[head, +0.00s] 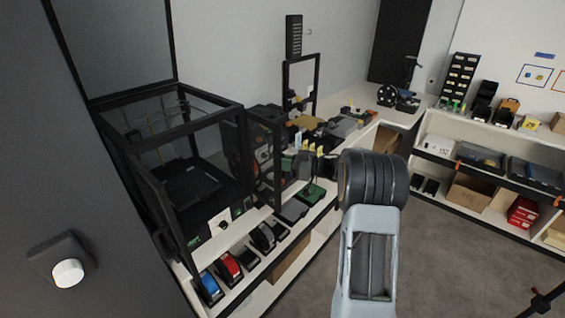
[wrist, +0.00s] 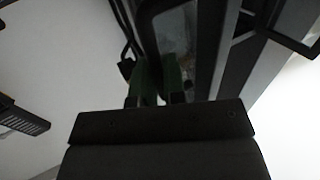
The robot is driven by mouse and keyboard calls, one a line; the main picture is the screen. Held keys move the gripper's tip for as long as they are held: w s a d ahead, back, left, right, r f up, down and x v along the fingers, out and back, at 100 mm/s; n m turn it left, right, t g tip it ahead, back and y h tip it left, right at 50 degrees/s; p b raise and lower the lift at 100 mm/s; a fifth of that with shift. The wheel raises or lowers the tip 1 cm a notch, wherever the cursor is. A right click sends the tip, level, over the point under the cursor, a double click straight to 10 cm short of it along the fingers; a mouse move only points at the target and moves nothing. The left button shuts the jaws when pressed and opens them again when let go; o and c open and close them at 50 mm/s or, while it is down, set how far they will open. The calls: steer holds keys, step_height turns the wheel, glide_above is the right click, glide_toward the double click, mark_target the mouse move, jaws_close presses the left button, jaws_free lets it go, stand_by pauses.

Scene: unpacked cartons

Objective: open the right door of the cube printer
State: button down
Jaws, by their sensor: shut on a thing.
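The cube printer (head: 137,117) is a black-framed box with clear panels on the bench at left in the head view. Its right door (head: 281,155) is a clear panel in a black frame, swung out from the printer's front right corner. The left door (head: 160,205) also stands out from the front. In the wrist view, my gripper (wrist: 152,78) has green fingers shut on a dark part of the right door's frame (wrist: 148,25). The exact contact is dark and partly hidden by the gripper body.
Small items, including blue and red ones (head: 228,266), stand on the shelf below the printer. More tools and boxes crowd the bench beyond the door. Shelving (head: 490,170) lines the right side. The grey floor (head: 440,240) between is clear.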

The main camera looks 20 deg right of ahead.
steer(key=shift+w+d+r+n+g, duration=0.1)
steer(key=shift+w+d+n+g, duration=0.1)
steer(key=shift+n+g, duration=0.15)
steer(key=c, duration=1.2)
jaws_free()
steer(key=shift+d, duration=0.1)
steer(key=b+v, duration=0.3)
steer(key=v, duration=1)
steer(key=shift+s+d+f+b, duration=0.15)
steer(key=shift+d+f+b, duration=0.05)
steer(key=shift+d+b, duration=0.1)
